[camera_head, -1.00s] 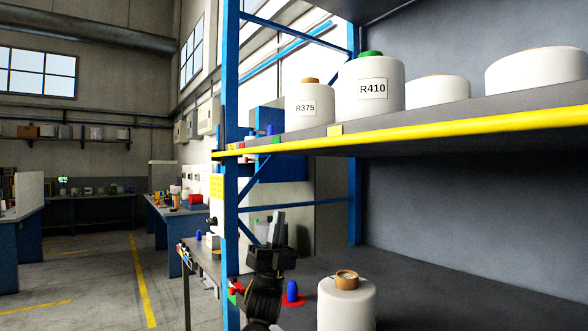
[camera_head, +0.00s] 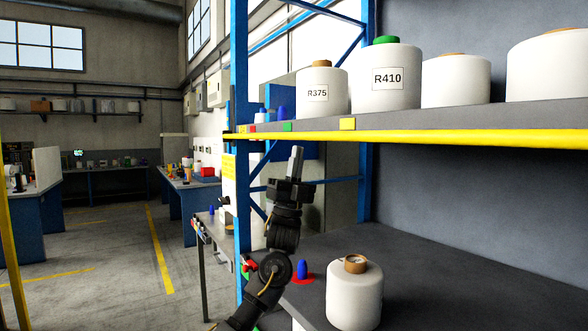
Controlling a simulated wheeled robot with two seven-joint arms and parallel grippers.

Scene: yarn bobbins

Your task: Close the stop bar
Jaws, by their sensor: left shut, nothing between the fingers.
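My left gripper (camera_head: 297,160) points up in front of the rack, with its fingers together and nothing between them. It is just below the yellow bar (camera_head: 430,138) along the front edge of the upper shelf, apart from it as far as I can tell. Another yellow bar (camera_head: 10,250) stands slightly tilted at the left edge of the view, mostly cut off. I cannot tell which of these is the stop bar. My right gripper is not in view.
White bobbins labelled R375 (camera_head: 321,92) and R410 (camera_head: 387,76) stand on the upper shelf beside others. A white bobbin (camera_head: 354,295) stands on the lower shelf near a blue cone (camera_head: 302,269). A blue upright (camera_head: 240,200) is left of my gripper.

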